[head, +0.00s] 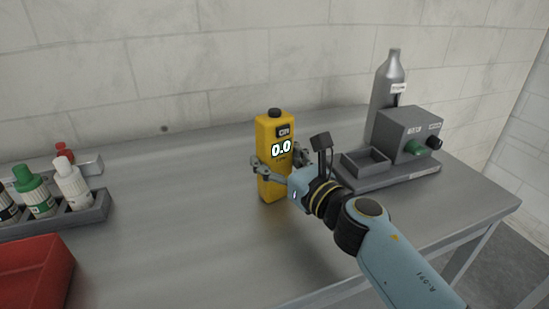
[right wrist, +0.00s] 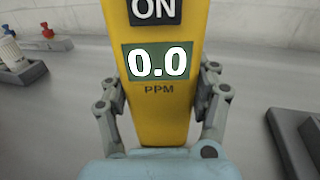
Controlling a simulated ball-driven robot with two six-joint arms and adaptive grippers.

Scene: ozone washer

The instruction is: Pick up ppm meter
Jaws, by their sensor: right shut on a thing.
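The ppm meter (head: 273,135) is a tall yellow block with a black knob on top, an ON label and a display reading 0.0. It stands upright at the middle of the metal table in the head view. In the right wrist view the meter (right wrist: 160,107) fills the middle, close up. My right gripper (head: 277,168) is shut on it, with one finger on each side of its body. I cannot tell whether its base touches the table. My left gripper is in neither view.
A grey rack (head: 98,211) with several bottles stands at the left, behind a red bin (head: 40,275). A grey device (head: 408,140) with a green knob and a tray (head: 366,168) stands at the right, before a grey cylinder (head: 386,90). The table (head: 180,240) between is clear.

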